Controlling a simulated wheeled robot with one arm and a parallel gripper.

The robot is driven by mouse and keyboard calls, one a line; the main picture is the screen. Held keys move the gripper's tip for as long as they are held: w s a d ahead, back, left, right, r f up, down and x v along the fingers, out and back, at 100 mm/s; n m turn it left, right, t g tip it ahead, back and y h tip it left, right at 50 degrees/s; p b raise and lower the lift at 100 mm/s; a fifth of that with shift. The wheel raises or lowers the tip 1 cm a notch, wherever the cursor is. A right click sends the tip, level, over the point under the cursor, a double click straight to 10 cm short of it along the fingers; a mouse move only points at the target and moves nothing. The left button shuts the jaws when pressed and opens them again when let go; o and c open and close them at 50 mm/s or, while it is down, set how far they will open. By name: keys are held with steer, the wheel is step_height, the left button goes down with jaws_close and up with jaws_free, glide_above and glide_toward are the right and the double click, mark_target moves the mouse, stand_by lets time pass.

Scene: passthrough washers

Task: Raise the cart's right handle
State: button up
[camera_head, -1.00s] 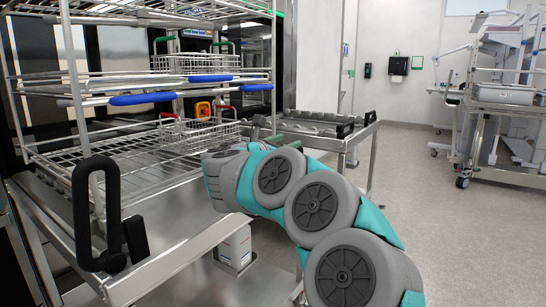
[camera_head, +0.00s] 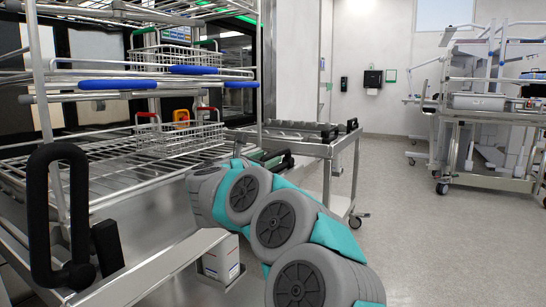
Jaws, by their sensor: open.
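The steel wire-rack cart (camera_head: 150,275) stands close in front of me on the left. A black loop handle (camera_head: 42,215) stands upright at its near left corner, with a second black piece (camera_head: 107,245) beside it. A dark bar-like part (camera_head: 275,157) shows just beyond my arm at the cart's right side. I cannot tell whether it is the right handle or part of my gripper. My grey and teal arm (camera_head: 272,220) reaches forward from the lower right. Its links hide what lies behind them, and my gripper cannot be made out.
A low steel table (camera_head: 328,150) with dark rollers stands behind the cart. Wire baskets (camera_head: 180,135) and blue-gripped bars (camera_head: 105,84) fill the racks. Another cart with equipment (camera_head: 490,110) stands at the far right. The grey floor (camera_head: 450,240) on the right is clear.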

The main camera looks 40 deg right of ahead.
mark_target(273, 155)
steer(key=shift+x, duration=2.3)
steer(key=shift+c, duration=0.2)
jaws_close()
